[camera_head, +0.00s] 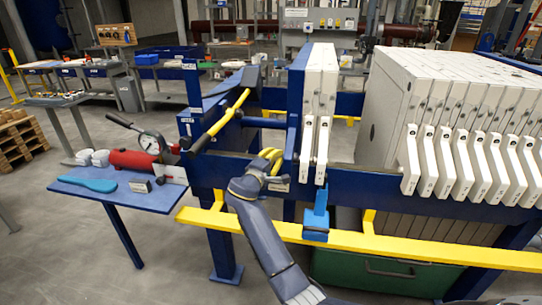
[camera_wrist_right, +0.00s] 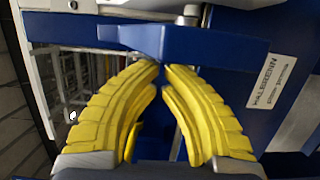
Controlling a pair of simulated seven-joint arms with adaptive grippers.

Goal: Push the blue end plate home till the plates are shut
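The blue end plate (camera_head: 297,105) stands upright on the press, left of two white plates (camera_head: 321,90) that sit close against it. A wide gap separates these from the white plate stack (camera_head: 430,90) on the right. My right gripper (camera_head: 270,158) is just left of the end plate's lower part, its yellow fingers toward the plate. In the right wrist view its fingertips (camera_wrist_right: 162,66) come together with nothing visible between them, close to a blue bar with a middle lug (camera_wrist_right: 145,40). I cannot tell whether they touch it. My left gripper is not in view.
A yellow rail (camera_head: 400,255) runs along the press front, with a bright blue block (camera_head: 316,222) near it. A yellow lever (camera_head: 221,120) lies up and left of my gripper. A red pump with gauge (camera_head: 135,160) stands on a blue side table (camera_head: 120,193).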

